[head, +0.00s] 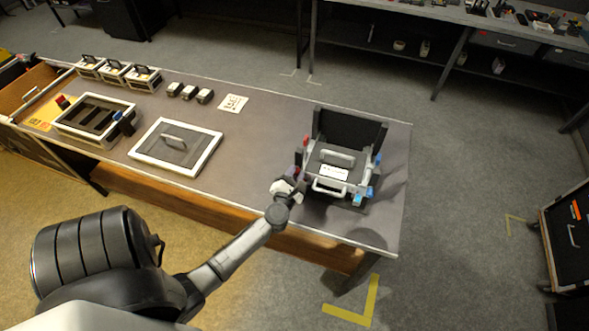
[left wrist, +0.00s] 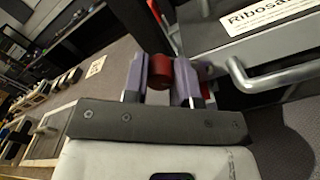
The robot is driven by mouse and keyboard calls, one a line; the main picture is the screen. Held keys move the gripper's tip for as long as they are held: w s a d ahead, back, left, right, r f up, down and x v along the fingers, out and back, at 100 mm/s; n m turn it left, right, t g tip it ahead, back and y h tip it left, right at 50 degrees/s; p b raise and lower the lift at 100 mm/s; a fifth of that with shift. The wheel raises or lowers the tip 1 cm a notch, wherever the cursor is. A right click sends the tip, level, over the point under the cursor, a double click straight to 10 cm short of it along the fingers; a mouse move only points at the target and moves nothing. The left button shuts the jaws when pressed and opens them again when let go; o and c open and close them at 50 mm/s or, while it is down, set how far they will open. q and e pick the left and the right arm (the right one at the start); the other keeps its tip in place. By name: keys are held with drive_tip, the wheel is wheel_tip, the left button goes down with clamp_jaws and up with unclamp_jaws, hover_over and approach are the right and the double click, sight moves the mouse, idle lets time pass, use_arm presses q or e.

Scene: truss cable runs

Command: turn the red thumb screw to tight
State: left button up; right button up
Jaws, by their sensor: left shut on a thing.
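The red thumb screw (left wrist: 160,70) shows in the left wrist view as a short red cylinder between the two purple-grey fingers of my left gripper (left wrist: 161,82). The fingers are shut on it. In the head view my left gripper (head: 297,178) is at the left side of a dark box-like unit (head: 327,187) with grey handles and a white label. The label (left wrist: 268,14) reads "Ribosa…" in the left wrist view, where it is cut off. The screw's angle cannot be made out. My right gripper is not in view.
A grey bar handle (left wrist: 265,80) juts out close to the right finger. Blue knobs (head: 370,191) sit on the unit's right side. A flat framed lid (head: 197,153), small blocks (head: 189,92) and a black-slotted tray (head: 92,121) are further left. The bench between is clear.

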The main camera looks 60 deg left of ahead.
use_arm(q)
drive_tip(key=m+p, duration=0.3)
drive_tip(key=m, duration=0.2)
drive_tip(key=shift+r+m+p, duration=0.1)
drive_tip(key=shift+m+p, duration=0.2)
drive_tip(key=shift+p, duration=0.05)
drive_tip(key=m+p, duration=0.2)
drive_tip(key=m, duration=0.1)
drive_tip(key=shift+m, duration=0.7)
drive_tip(key=shift+f+p, duration=0.2)
drive_tip(key=shift+p, duration=0.1)
drive_tip(key=o, duration=0.9)
